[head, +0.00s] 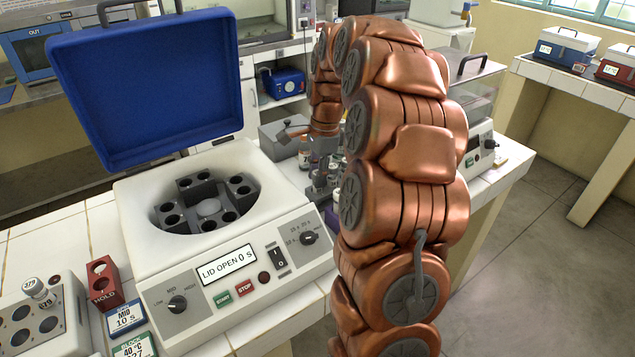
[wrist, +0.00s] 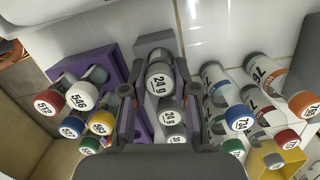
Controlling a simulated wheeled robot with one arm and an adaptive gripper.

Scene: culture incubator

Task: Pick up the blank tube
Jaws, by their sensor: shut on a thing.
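My gripper (wrist: 157,92) is shut on a tube with a pale grey cap (wrist: 159,80), marked 24 g, at the top of a short row of similar tubes in the wrist view. Another such tube (wrist: 170,110) is just below it, with a third partly hidden by my gripper. Whether the held tube is clear of its holder cannot be told. I see no tube plainly marked blank. In the head view my gripper (head: 320,180) is small, low among bottles behind the centrifuge, and its tube cannot be made out.
The centrifuge (head: 210,290) stands open, its blue lid (head: 150,85) raised. Red, white, blue and yellow-capped tubes (wrist: 80,97) crowd the left by a purple rack (wrist: 62,72). More tubes (wrist: 228,105) stand close on the right.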

